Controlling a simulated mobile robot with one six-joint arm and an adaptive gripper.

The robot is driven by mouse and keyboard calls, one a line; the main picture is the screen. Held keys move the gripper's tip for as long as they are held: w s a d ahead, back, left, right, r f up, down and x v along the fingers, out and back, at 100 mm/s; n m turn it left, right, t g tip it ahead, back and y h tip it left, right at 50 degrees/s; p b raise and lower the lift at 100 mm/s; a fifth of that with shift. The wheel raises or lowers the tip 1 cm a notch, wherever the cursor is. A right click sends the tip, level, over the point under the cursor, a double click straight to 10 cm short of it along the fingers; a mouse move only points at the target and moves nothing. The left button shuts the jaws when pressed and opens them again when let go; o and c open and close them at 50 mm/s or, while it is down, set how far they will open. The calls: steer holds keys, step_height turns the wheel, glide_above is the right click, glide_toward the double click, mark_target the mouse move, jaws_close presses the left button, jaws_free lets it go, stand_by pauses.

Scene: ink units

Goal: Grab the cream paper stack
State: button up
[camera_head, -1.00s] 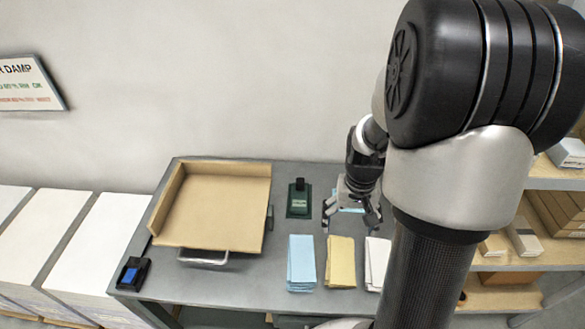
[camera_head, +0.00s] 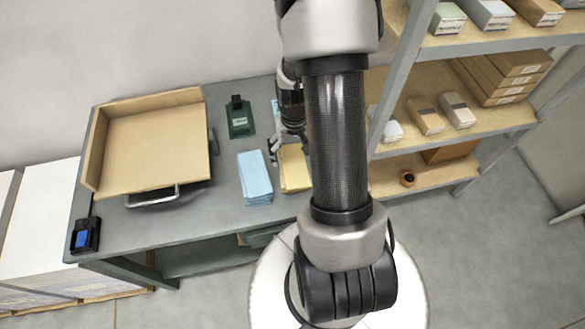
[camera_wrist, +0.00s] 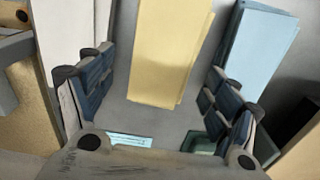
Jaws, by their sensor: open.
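The cream paper stack (camera_head: 296,172) lies on the grey table between a light blue stack (camera_head: 255,178) and a white stack hidden behind my arm in the head view. In the wrist view the cream stack (camera_wrist: 170,42) runs between my fingers, with the white stack (camera_wrist: 60,30) on the left and the blue stack (camera_wrist: 262,40) on the right. My gripper (camera_wrist: 158,95) is open and empty, its fingers spread wider than the cream stack. In the head view my gripper (camera_head: 284,143) is at the stack's far end, partly hidden by my arm. Contact cannot be told.
A cardboard-coloured open tray (camera_head: 155,145) fills the table's left part. A dark green device (camera_head: 239,118) stands behind the blue stack. A black and blue device (camera_head: 85,236) sits at the front left corner. Shelves (camera_head: 470,135) with boxes stand at the right.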

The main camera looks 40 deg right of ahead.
mark_target(292, 164)
steer(key=f, duration=0.1)
steer(key=f+b, duration=0.1)
steer(key=f, duration=0.1)
steer(key=f+b, duration=0.1)
steer(key=f, duration=0.1)
steer(key=shift+a, duration=0.35)
steer(key=c, duration=1.5)
